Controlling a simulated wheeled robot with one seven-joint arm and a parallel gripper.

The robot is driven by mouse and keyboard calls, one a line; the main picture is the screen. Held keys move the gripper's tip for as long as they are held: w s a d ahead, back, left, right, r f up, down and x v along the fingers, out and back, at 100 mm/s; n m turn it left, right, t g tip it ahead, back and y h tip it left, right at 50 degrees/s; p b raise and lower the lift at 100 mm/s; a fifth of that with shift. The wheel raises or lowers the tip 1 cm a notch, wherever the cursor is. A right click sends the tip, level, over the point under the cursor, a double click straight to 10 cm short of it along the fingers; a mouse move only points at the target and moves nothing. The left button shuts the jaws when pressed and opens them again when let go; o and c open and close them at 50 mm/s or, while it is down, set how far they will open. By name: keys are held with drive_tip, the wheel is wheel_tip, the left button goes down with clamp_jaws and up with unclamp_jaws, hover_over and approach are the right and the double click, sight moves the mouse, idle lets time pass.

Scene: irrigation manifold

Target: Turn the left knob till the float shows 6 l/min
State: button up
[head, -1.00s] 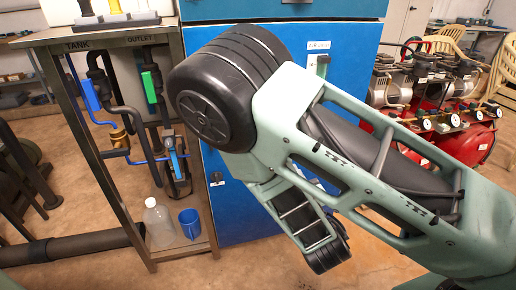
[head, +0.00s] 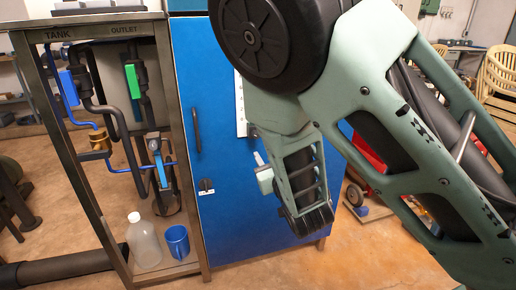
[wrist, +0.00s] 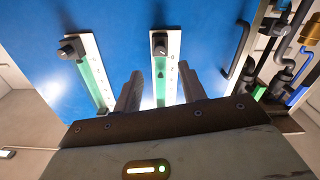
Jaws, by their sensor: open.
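Two flow meters show in the wrist view, upside down, as pale strips with green tubes on a blue door. The one nearer the pipes, the left meter (wrist: 168,82), has a black left knob (wrist: 159,43). The other meter (wrist: 95,78) has its own black knob (wrist: 71,48). My gripper (wrist: 161,71) is open and empty, its two dark fingers on either side of the left meter's tube, below its knob in the picture. The float's reading is too small to tell. In the head view the left meter's white strip (head: 240,105) is partly covered by my arm.
The blue cabinet (head: 200,100) has a dark handle (head: 196,130). Left of it, a metal frame (head: 80,185) holds pipes and valves, with a clear bottle (head: 143,243) and blue mug (head: 177,242) on its shelf. A red machine (head: 368,150) is partly hidden behind my arm.

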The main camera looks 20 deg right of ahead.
sight(257, 137)
drive_tip(key=w, duration=0.9)
drive_tip(key=shift+w+r+b, duration=0.1)
drive_tip(key=shift+w+b, duration=0.2)
drive_tip(key=shift+w, duration=0.1)
clamp_jaws()
